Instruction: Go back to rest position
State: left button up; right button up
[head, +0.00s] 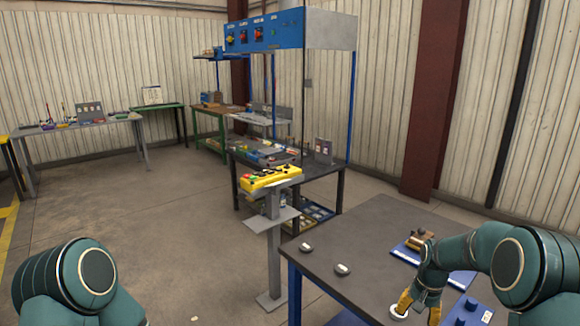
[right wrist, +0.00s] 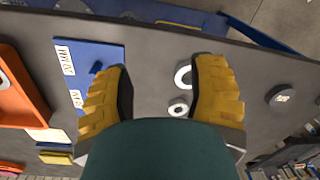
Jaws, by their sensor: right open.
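My right gripper (head: 420,308) is low over the dark table (head: 350,235) at the lower right of the head view. In the right wrist view its two yellow fingers (right wrist: 157,92) are spread apart, with nothing held between them. A white ring (head: 399,311) lies on the table close to the fingers. In the right wrist view, a larger white ring (right wrist: 184,76) and a smaller white ring (right wrist: 179,108) lie near the right-hand finger. My left arm shows only as a green link at the lower left of the head view. Its gripper is out of view.
Two dark round pieces, one nearer (head: 343,269) and one farther (head: 306,247), sit at the table's left side. A blue labelled plate (right wrist: 75,65) and an orange tray (right wrist: 22,95) lie near the gripper. A yellow control box (head: 268,178) stands on a pedestal beyond.

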jog(key=s+a+f+n+y, duration=0.2)
jog(key=s+a+f+n, duration=0.1)
jog(key=s+a+f, duration=1.1)
jog(key=s+a+f+n+t+y, duration=0.1)
jog(key=s+a, duration=0.8)
jog(key=s, duration=0.2)
